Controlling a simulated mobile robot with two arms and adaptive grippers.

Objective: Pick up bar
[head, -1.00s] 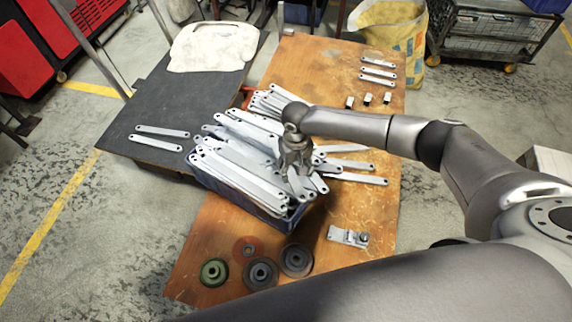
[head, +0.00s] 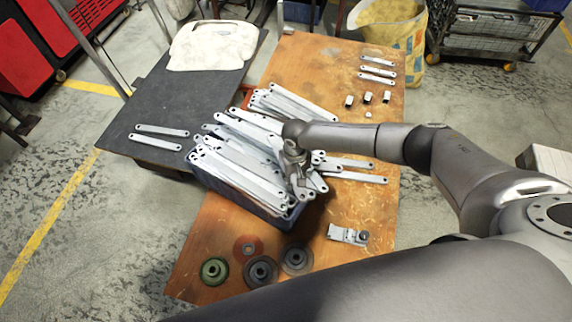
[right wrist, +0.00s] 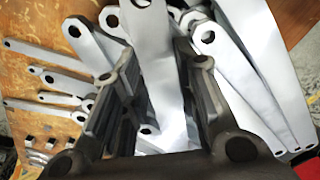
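Many flat grey metal bars with holes at their ends fill and overhang a blue crate (head: 232,195) on the wooden table. My right gripper (head: 298,185) is over the crate's right end, low among the bar ends. In the right wrist view its two dark fingers (right wrist: 160,85) stand apart. One bar (right wrist: 155,50) with a round hole near its end runs between them. I see no clear grip on it. More bars lie close beside both fingers. The gripper hides part of the pile in the head view. My left gripper is out of view.
Loose bars (head: 358,178) lie right of the crate, and two bars (head: 160,131) on the dark table at left. Round parts (head: 261,270) and a small metal bracket (head: 347,235) are at the front. Small blocks (head: 367,97) stand at the back right.

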